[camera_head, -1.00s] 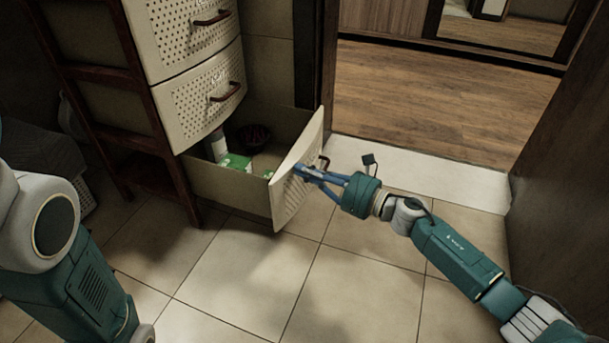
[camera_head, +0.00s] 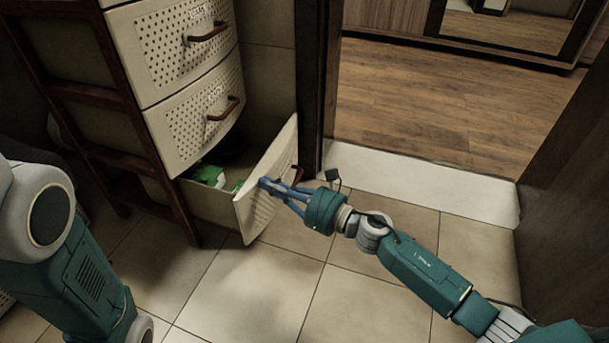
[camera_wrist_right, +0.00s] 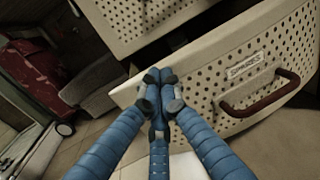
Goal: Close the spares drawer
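The spares drawer (camera_head: 268,185) is the lowest of the cream drawers and stands partly open in the head view, with green and white items (camera_head: 208,176) inside. In the right wrist view its perforated front (camera_wrist_right: 215,80) bears a "SPARES" label and a brown handle (camera_wrist_right: 262,97). My right gripper (camera_head: 268,185) touches or nearly touches the drawer front, to the left of the handle. In the wrist view its blue fingers (camera_wrist_right: 160,90) are together with nothing between them. Of my left arm only links show at the left; its gripper is out of view.
Two upper drawers (camera_head: 190,108) in the brown-framed cabinet are shut. A door frame (camera_head: 318,90) stands right of the cabinet, with a pale threshold (camera_head: 430,185) and wooden floor beyond. The tiled floor (camera_head: 250,290) in front is clear.

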